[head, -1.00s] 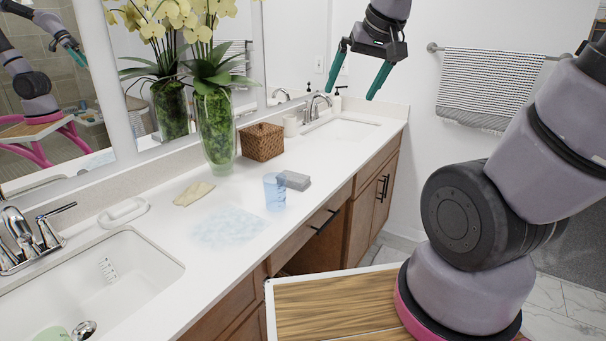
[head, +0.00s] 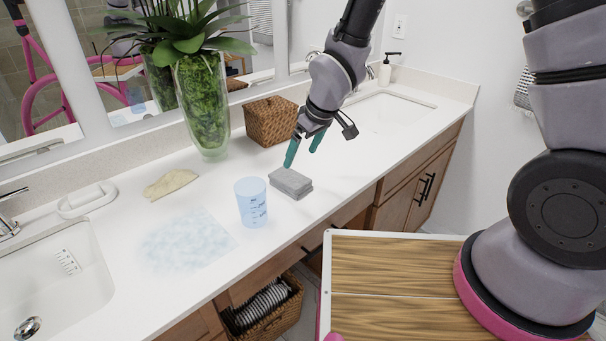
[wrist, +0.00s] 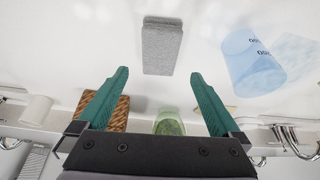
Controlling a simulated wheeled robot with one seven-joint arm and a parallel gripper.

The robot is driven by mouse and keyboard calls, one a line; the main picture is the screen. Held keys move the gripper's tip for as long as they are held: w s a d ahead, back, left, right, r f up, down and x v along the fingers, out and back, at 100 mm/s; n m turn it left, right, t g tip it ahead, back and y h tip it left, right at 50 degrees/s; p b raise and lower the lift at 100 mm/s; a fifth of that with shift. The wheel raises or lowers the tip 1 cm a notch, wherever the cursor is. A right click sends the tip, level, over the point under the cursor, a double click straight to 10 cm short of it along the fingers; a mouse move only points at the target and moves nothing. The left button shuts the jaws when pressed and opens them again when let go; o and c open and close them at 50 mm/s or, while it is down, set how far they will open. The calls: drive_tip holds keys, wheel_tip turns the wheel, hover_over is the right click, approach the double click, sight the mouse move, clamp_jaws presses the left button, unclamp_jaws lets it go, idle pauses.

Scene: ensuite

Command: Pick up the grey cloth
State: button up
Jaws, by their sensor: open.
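The grey cloth (head: 291,183) is a small folded block lying on the white counter, just right of a blue translucent measuring cup (head: 251,202). In the wrist view the cloth (wrist: 162,46) lies ahead of the fingertips, roughly centred between them. My gripper (head: 303,153) is open and empty, with teal fingers pointing down just above and behind the cloth. The gripper also shows in the wrist view (wrist: 158,72), its fingers apart and not touching the cloth.
A wicker basket (head: 270,121) and a tall glass vase (head: 204,105) stand behind the cloth. A beige cloth (head: 170,184), a white soap dish (head: 85,199) and a bluish wet patch (head: 187,240) lie to the left. Sinks are at both ends. Counter right of the cloth is clear.

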sight(292, 178)
drive_tip(key=x, duration=1.1)
drive_tip(key=shift+s+d, duration=0.1)
drive_tip(key=c, duration=1.1)
